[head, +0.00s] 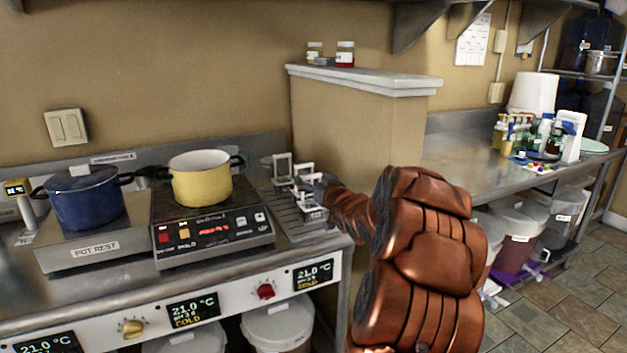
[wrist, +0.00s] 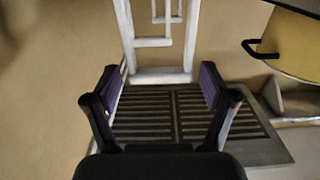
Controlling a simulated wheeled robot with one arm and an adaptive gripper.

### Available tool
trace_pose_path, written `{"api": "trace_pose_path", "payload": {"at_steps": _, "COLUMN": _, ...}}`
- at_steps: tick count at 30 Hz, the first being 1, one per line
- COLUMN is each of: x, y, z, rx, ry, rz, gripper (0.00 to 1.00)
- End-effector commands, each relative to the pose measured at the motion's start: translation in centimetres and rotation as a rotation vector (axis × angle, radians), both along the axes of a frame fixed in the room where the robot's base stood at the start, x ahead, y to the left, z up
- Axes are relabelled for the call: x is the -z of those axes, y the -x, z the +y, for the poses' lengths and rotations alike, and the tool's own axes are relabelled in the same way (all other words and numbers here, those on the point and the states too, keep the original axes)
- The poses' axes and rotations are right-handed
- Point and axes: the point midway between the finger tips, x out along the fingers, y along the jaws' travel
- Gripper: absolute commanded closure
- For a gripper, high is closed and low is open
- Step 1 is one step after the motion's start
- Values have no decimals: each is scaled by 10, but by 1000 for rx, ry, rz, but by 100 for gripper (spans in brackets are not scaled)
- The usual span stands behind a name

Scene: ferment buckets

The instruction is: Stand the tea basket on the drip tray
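The drip tray (head: 292,217) is a dark slotted metal plate at the right end of the counter; its slots (wrist: 190,118) show below and between my fingers in the wrist view. Pale upright metal frames (head: 283,167) stand over the tray. One pale frame (wrist: 160,76) reaches between my fingertips in the wrist view. The tea basket's body cannot be made out clearly, and I cannot tell whether this frame is its handle. My gripper (head: 308,190) is over the tray, fingers apart (wrist: 163,88), with small gaps seeming to remain beside the frame.
A yellow pot (head: 200,180) stands on the hot plate (head: 212,233) left of the tray. A blue pot (head: 85,198) sits on the pot rest (head: 95,248). A low wall (head: 340,125) rises behind and right of the tray. The pot's handle (wrist: 262,48) is near my gripper's right.

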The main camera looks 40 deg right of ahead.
Motion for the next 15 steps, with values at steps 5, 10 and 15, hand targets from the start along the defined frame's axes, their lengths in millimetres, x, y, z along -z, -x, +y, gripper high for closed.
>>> {"api": "trace_pose_path", "payload": {"at_steps": 5, "x": 0, "y": 0, "z": 0, "rx": 0, "ry": 0, "rz": 0, "gripper": 7}}
{"api": "trace_pose_path", "payload": {"at_steps": 10, "x": 0, "y": 0, "z": 0, "rx": 0, "ry": 0, "rz": 0, "gripper": 7}}
{"api": "trace_pose_path", "payload": {"at_steps": 15, "x": -3, "y": 5, "z": 1, "rx": 1, "ry": 0, "rz": 1, "gripper": 7}}
